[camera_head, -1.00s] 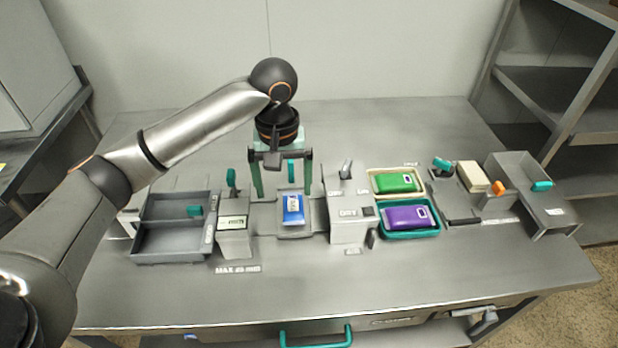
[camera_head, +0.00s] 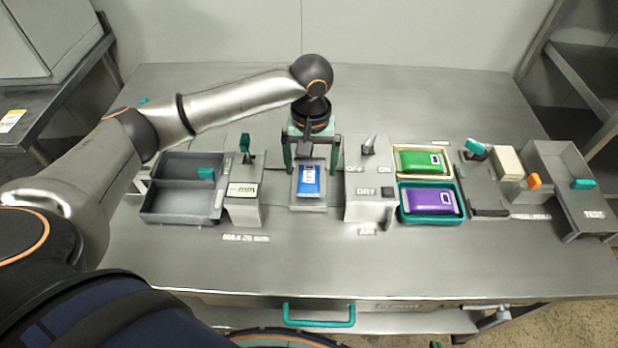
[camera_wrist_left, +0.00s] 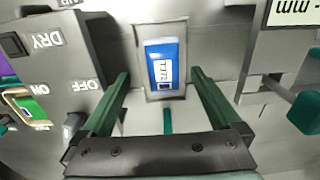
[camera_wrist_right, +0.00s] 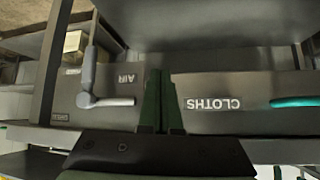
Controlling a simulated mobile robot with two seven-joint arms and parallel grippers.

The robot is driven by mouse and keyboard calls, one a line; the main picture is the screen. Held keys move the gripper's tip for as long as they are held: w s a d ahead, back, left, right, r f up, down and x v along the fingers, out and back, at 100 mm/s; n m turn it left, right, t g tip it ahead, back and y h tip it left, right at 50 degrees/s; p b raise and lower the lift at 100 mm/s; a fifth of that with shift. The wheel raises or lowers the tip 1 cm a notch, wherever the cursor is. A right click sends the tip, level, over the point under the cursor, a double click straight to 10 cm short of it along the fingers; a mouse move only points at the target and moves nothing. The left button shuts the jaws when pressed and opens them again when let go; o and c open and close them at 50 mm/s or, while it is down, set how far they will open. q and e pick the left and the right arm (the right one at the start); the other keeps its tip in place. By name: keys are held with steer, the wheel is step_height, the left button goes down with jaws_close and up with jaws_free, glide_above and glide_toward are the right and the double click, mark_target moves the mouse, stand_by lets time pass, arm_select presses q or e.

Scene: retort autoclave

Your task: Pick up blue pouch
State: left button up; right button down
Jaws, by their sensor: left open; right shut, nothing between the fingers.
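The blue pouch (camera_head: 310,181) lies flat in a shallow grey tray on the table, between the gauge block and the DRY box. It also shows in the left wrist view (camera_wrist_left: 162,66), label up. My left gripper (camera_head: 312,168) is over the pouch's far end, fingers spread wide and empty; in the left wrist view the fingertips (camera_wrist_left: 160,80) stand either side of the pouch, apart from it. My right gripper (camera_wrist_right: 160,75) is shut and empty, in front of the drawer marked CLOTHS; it is not in the head view.
The DRY box (camera_head: 370,200) stands right of the pouch and the gauge block (camera_head: 243,205) left. Beyond are a green pouch (camera_head: 420,161), a purple pouch (camera_head: 432,201) and a grey two-part tray (camera_head: 180,206). The table front is clear.

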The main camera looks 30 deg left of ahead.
mark_target(309, 180)
arm_select(q)
steer(key=f, duration=0.4)
steer(key=shift+s+a, duration=0.15)
steer(key=shift+s, duration=0.05)
steer(key=c, duration=1.5)
